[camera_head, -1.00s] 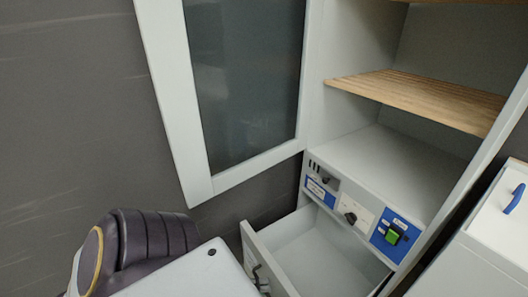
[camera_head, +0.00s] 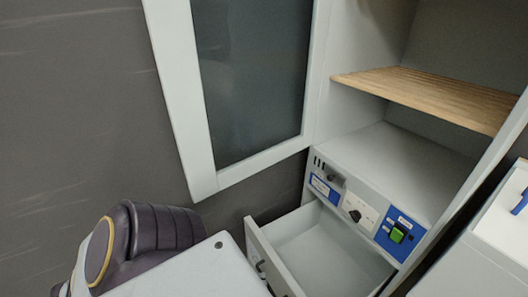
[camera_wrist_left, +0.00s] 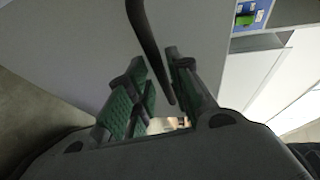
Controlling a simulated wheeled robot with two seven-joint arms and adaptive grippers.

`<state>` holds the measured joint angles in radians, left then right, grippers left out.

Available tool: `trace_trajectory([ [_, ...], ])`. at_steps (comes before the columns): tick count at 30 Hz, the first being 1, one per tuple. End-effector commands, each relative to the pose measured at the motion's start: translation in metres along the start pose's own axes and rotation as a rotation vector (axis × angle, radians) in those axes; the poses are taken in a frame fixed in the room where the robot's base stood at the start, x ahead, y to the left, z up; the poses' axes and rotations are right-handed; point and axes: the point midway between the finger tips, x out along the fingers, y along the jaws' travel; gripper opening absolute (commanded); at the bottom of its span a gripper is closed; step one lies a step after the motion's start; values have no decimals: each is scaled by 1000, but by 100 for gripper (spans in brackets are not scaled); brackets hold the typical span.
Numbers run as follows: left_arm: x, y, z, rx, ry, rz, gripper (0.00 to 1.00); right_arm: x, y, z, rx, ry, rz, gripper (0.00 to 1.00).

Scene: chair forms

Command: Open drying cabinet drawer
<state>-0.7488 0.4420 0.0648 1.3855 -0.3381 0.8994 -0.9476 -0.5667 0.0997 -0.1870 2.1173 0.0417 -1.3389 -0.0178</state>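The drying cabinet drawer (camera_head: 318,262) is pulled out below the control panel in the head view, and its inside shows empty. Its front panel (camera_head: 262,246) faces left and carries a dark handle (camera_head: 261,267) near the picture's bottom edge. In the left wrist view, the dark handle bar (camera_wrist_left: 150,38) runs down between the green-padded fingers of my left gripper (camera_wrist_left: 160,65). The fingers stand apart, with a gap beside the bar; firm contact does not show. My right gripper is not in view.
The cabinet's glass door (camera_head: 250,85) stands open at upper left. A wooden shelf (camera_head: 430,95) is above the control panel (camera_head: 365,210). A white unit with a blue handle (camera_head: 520,203) stands close on the right. A dark wall is behind the door.

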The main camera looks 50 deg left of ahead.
Motion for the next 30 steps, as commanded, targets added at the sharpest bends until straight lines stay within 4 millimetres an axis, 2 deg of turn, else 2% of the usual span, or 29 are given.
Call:
trace_trajectory([
  [12, -60, 1, 0, -1, -1, 3, 21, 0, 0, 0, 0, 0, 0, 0],
  [18, -83, 1, 0, -1, -1, 2, 21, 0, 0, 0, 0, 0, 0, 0],
  [24, -92, 0, 0, 0, 0, 0, 21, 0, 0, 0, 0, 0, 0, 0],
  [30, -93, 0, 0, 0, 0, 0, 21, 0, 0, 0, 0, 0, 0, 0],
])
